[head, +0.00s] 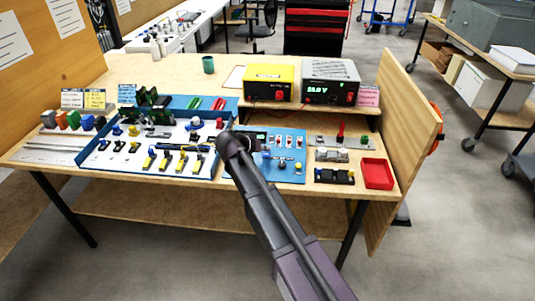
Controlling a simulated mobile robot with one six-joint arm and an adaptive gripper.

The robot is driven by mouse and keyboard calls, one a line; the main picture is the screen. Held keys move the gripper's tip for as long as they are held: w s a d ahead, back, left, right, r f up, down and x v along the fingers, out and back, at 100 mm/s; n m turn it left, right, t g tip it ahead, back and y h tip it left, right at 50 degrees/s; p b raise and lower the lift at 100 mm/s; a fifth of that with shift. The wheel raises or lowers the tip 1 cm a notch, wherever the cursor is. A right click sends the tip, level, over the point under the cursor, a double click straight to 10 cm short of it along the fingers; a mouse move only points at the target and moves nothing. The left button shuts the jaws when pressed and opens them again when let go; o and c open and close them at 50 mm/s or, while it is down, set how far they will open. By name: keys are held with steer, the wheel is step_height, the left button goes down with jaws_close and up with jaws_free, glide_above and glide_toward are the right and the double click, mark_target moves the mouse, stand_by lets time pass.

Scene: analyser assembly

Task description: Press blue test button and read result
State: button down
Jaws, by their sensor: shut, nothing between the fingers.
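A blue test panel (294,177) lies at the front middle of the workbench, right of the parts tray. It carries a small lit green display, several red-and-white parts, a dark part and a yellow-topped part (298,167). My gripper (262,149) is over the left part of this panel, small and dark in the picture, and it is shut and empty. My wrist and arm cover the panel's left edge. I cannot make out a separate blue button, or whether the fingers touch anything.
The blue parts tray (150,176) holds several small parts on the left. A yellow box (268,82) and a grey box with a green readout (330,82) stand behind. A red bin (377,174) sits at the right. A wooden side panel (404,140) bounds the bench's right end.

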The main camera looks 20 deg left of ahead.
steer(key=shift+s+d+r+p, duration=0.1)
steer(key=shift+s+r+p, duration=0.15)
steer(key=shift+r+p, duration=0.8)
steer(key=shift+s+d+r+p, duration=0.1)
steer(key=shift+s+r+p, duration=0.1)
steer(key=shift+r+p, duration=0.85)
steer(key=shift+r, duration=0.1)
steer(key=d+g+p, duration=0.1)
steer(key=d, duration=0.5)
steer(key=d+g+p, duration=0.1)
steer(key=d, duration=0.5)
steer(key=shift+d+m+g, duration=0.3)
steer(key=s+d+r+g+y+p, duration=0.1)
steer(key=s+d, duration=0.4)
steer(key=d, duration=0.5)
steer(key=s+d+r+g+y+p, duration=0.1)
steer(key=s+d+p, duration=0.4)
steer(key=d, duration=0.5)
steer(key=s+d+r+g+y+p, duration=0.1)
steer(key=s+d+g, duration=0.4)
steer(key=d, duration=0.6)
steer(key=shift+s+r+m+y+p, duration=0.15)
steer(key=shift+s+m+y+p, duration=0.25)
steer(key=shift+y+p, duration=0.55)
